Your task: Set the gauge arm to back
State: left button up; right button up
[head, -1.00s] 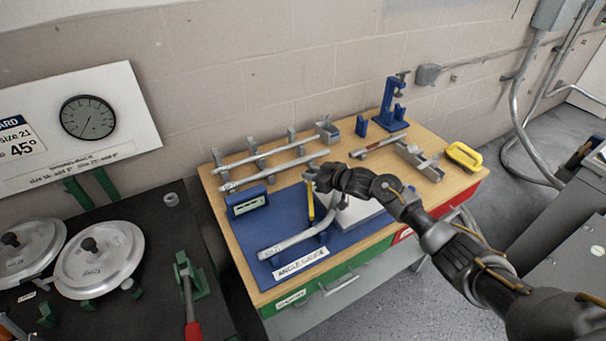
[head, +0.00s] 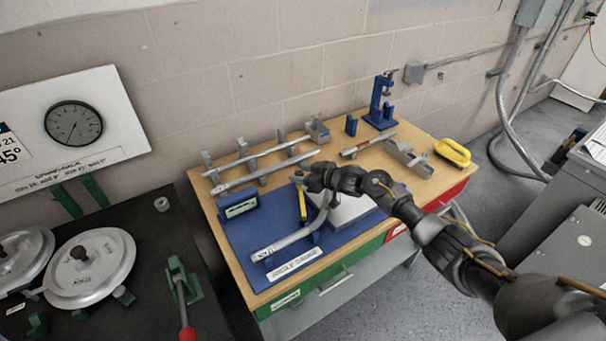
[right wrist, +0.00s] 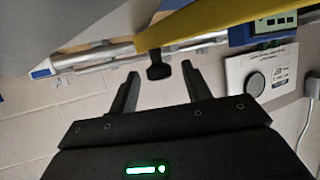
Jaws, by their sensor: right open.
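The angle gauge has a yellow arm (head: 303,206) standing over the blue board (head: 237,243) on the wooden bench. A bent grey conduit (head: 290,241) lies on the board beside it. My right gripper (head: 300,179) is at the upper end of the yellow arm and partly hides it. In the right wrist view the yellow arm (right wrist: 215,22) crosses the top, with a black knob (right wrist: 158,69) on it. The open fingers (right wrist: 160,75) point at the knob, which shows between their tips; I cannot tell if they touch it. My left gripper is out of view.
A small blue display box (head: 239,205) stands at the board's left. Long conduits (head: 262,172) lie on supports behind it. A blue clamp stand (head: 381,103) and a yellow-handled tool (head: 453,152) are further right. A dark table with round lids (head: 88,267) is at left.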

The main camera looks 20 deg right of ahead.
jog(key=b+v, duration=0.1)
jog(key=v, duration=0.9)
jog(key=shift+s+d+f+b, duration=0.1)
jog(key=shift+d+b, duration=0.05)
jog(key=shift+b, duration=0.15)
jog(key=shift+s+d+r, duration=0.15)
jog(key=shift+s+r, duration=0.05)
jog(key=shift+s, duration=0.05)
jog(key=shift+c, duration=0.3)
